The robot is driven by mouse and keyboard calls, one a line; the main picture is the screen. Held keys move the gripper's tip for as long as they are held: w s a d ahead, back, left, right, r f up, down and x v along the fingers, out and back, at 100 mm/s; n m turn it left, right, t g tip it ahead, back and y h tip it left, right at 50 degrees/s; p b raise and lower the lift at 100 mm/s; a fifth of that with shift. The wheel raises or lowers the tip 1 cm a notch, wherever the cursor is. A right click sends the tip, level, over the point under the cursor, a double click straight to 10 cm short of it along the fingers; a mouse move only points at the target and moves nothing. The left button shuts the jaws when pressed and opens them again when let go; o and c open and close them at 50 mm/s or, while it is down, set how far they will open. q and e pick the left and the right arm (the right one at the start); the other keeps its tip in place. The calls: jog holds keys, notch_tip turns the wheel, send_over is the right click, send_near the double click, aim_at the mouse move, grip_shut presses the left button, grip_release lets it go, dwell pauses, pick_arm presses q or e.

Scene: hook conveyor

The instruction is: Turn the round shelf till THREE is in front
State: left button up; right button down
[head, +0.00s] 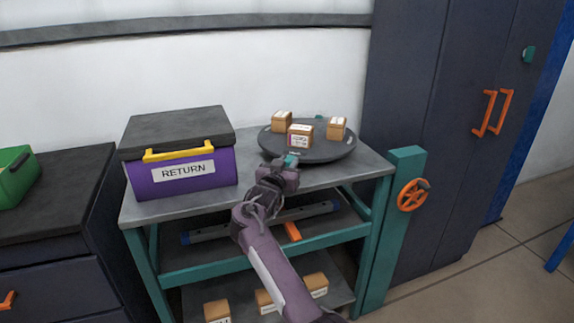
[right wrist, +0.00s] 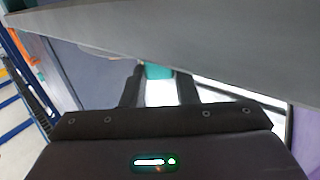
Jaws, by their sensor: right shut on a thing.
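The round shelf (head: 335,152) is a dark disc on the table, with three small cardboard boxes on it. The front box (head: 300,135) has a white label too small to read; the other boxes stand at back left (head: 282,121) and right (head: 336,128). My right gripper (head: 289,164) is at the disc's front rim, shut on a teal knob (head: 291,159). The knob also shows between the fingers in the right wrist view (right wrist: 156,72). A small marking on the front rim is unreadable. Another teal knob (head: 319,117) shows at the far rim. My left gripper is out of view.
A purple RETURN box (head: 182,178) with a yellow handle stands left on the grey table (head: 350,178). A teal post (head: 402,215) with an orange wheel (head: 412,194) stands at right, before dark cabinets (head: 420,110). Several boxes lie on the lower shelf.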

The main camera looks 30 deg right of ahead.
jog(key=c, duration=1.1)
grip_release()
jog(key=shift+v, duration=3.9)
